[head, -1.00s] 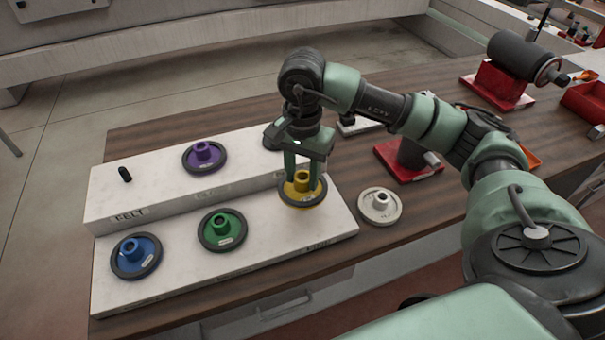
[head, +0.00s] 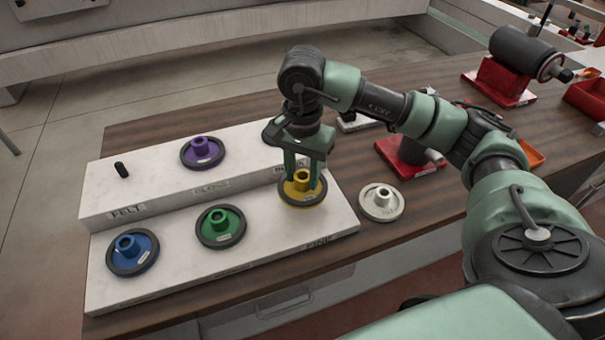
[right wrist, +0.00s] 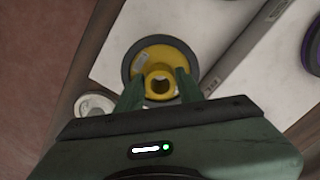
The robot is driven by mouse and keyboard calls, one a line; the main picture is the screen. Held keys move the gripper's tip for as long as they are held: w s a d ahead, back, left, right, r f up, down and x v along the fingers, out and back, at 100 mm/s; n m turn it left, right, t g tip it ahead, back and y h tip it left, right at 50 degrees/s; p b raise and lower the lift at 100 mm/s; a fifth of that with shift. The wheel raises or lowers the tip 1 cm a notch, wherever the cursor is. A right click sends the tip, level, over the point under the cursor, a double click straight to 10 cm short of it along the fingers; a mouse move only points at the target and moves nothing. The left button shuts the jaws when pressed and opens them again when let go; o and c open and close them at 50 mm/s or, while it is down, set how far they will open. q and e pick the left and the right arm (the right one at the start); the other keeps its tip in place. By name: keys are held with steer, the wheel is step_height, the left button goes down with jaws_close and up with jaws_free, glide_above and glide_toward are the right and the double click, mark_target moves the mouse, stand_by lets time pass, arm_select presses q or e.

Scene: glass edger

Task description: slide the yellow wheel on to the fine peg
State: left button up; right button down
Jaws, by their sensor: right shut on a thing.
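The yellow wheel (head: 300,196), with a dark rim and a raised hub, is at the right end of the lower step of the white two-step rack (head: 270,250). A label there seems to read FINE. My right gripper (head: 302,178) points down and is shut on the wheel's hub. In the right wrist view the fingers (right wrist: 160,88) lie on either side of the hub of the yellow wheel (right wrist: 160,58). The fine peg cannot be made out; I cannot tell whether it is inside the hub or whether the wheel touches the step. My left gripper is not in view.
A blue wheel (head: 133,254) and a green wheel (head: 220,228) are on the lower step. A purple wheel (head: 201,152) and a bare dark peg (head: 121,170) are on the upper step. A white wheel (head: 381,202) lies on the wooden bench right of the rack.

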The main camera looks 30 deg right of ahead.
mark_target(302, 189)
steer(key=shift+b, duration=0.55)
stand_by(1.0)
steer(key=shift+f+b, duration=2.3)
steer(key=shift+f, duration=0.15)
steer(key=c, duration=0.8)
jaws_free()
steer(key=shift+c, duration=0.2)
steer(key=shift+r, duration=0.1)
step_height(302, 189, up, 6)
steer(key=shift+r, duration=0.85)
